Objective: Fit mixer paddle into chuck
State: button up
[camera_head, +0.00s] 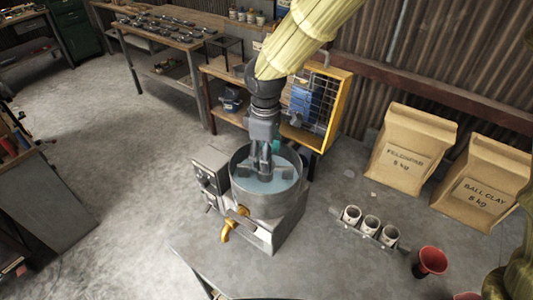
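My gripper (262,170) points down into the open top of a grey metal mixer pot (265,205). The pot holds pale blue-grey liquid. The pot stands on a metal base with a control box (209,172) at its left and a brass spout (228,231) at its front. Grey metal shapes show around my fingertips inside the pot. I cannot tell whether one of them is the mixer paddle, or whether my fingers hold it. I cannot make out the chuck; my arm and gripper cover part of the pot and what lies behind it.
On the grey table, a rack of white cups (370,225), a red cup (430,262) and two paper sacks, feldspar (408,150) and ball clay (485,190), stand right of the mixer. A yellow-framed mesh cabinet (340,100) stands behind. Bare tabletop lies around the pot's front right.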

jog(key=shift+r, duration=0.1)
notch_tip(320, 180, up, 12)
dwell(0.7)
